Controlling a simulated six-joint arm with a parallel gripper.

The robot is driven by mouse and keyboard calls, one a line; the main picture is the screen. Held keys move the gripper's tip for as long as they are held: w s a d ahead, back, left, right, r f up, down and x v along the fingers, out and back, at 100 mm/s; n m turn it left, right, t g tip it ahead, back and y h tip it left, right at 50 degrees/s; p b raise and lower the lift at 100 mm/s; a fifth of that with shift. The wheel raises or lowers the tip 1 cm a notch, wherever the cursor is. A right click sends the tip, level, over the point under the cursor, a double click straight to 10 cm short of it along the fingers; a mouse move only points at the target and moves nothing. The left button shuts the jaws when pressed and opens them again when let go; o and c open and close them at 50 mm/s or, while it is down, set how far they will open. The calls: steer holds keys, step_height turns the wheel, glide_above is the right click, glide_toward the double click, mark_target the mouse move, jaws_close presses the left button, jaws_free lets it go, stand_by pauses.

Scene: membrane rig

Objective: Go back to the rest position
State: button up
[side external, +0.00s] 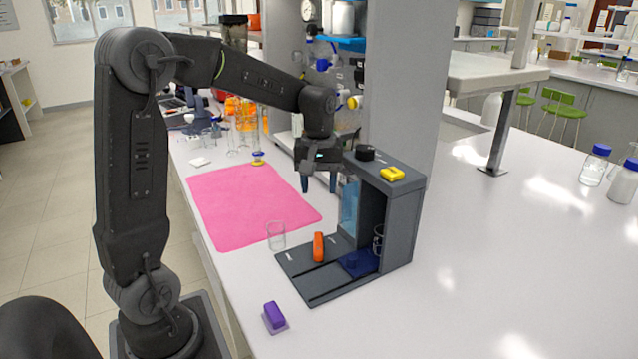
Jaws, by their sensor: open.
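My gripper (318,184) points down, open, with its two dark fingers apart and nothing seen between them. It is above the bench, just left of the top of the grey membrane rig (400,222) and over the right side of the pink mat (240,205). The rig carries a black knob (365,152) and a yellow block (392,173) on top. An orange piece (318,246) stands upright on its base plate. A glass vessel (378,240) is inside the rig, partly hidden by the frame, near a dark blue part (358,263).
An empty glass beaker (276,236) stands at the mat's front right corner. A purple block (273,316) lies near the bench's front edge. Glassware (243,115) and a grey pillar (403,90) are behind.

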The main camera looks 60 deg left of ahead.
steer(key=s+d+r+m+t, duration=0.2)
steer(key=s+d+m, duration=0.4)
steer(key=s+d, duration=0.1)
steer(key=s+d+r+m+t, duration=0.2)
steer(key=s+d+m, duration=0.3)
steer(key=s+d, duration=0.3)
steer(key=shift+s+r+m+t, duration=0.35)
steer(key=shift+s+t, duration=0.25)
steer(key=shift+t, duration=0.2)
steer(key=shift+d, duration=0.1)
steer(key=shift+c, duration=0.2)
